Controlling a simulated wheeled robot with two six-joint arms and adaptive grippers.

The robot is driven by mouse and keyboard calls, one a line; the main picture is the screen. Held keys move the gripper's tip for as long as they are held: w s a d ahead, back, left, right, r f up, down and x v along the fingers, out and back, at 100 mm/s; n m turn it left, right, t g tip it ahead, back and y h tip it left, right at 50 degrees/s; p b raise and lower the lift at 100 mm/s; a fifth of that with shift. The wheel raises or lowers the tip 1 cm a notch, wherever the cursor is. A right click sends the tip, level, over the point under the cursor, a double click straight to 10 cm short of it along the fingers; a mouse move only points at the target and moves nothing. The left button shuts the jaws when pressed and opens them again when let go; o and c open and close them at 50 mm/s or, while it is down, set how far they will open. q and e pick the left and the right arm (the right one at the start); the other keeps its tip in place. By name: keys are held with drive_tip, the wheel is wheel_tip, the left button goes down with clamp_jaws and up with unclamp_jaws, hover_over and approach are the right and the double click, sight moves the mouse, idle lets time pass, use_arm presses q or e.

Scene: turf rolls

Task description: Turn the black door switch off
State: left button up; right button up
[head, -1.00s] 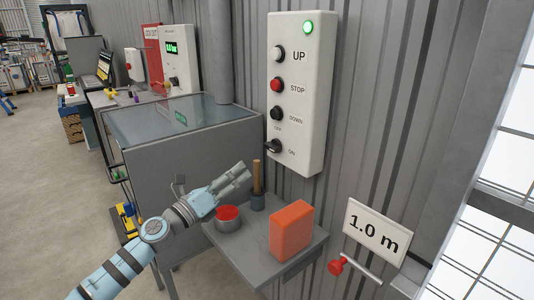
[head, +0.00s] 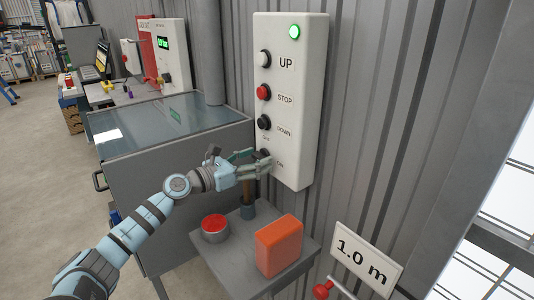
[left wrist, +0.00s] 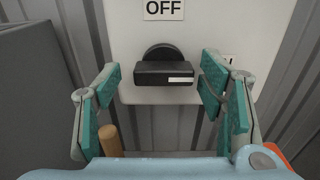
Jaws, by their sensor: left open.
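The black door switch (left wrist: 165,72) is a rotary knob low on the white control panel (head: 290,95). In the left wrist view its bar lies level, with its white mark to the right, below an OFF label (left wrist: 163,9). In the head view my fingers partly hide the switch and its ON label. My left gripper (head: 258,164) is open in front of the panel. In the left wrist view its fingers (left wrist: 160,84) stand on either side of the knob with gaps, apart from it. My right gripper is not in view.
The panel has a lit green lamp (head: 294,32) and UP, STOP and DOWN buttons. Below it, a grey shelf (head: 222,263) holds a red-topped tin (head: 215,229), a wooden-handled tool (head: 248,205) and an orange block (head: 279,246). A grey cabinet (head: 165,200) stands left.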

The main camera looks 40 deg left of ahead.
use_arm(q)
drive_tip(key=shift+s+d+r, duration=0.1)
drive_tip(key=shift+s+r, duration=0.05)
drive_tip(key=shift+s, duration=0.05)
drive_tip(key=shift+w, duration=0.1)
drive_tip(key=c, duration=1.2)
drive_tip(key=shift+o, duration=0.2)
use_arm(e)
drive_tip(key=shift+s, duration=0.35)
use_arm(q)
drive_tip(key=shift+n, duration=0.3)
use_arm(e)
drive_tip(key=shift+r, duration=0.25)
use_arm(q)
drive_tip(key=n+p, duration=0.4)
drive_tip(key=shift+r, duration=0.1)
drive_tip(key=n+p, duration=0.3)
drive_tip(key=n, duration=0.1)
drive_tip(key=shift+n, duration=0.4)
drive_tip(key=n+p, duration=0.3)
drive_tip(key=n, duration=0.1)
drive_tip(key=n+p, duration=0.3)
drive_tip(key=n, duration=0.1)
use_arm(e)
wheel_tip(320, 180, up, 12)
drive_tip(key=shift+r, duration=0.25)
use_arm(q)
drive_tip(key=shift+f+n, duration=0.2)
drive_tip(key=shift+n, duration=0.2)
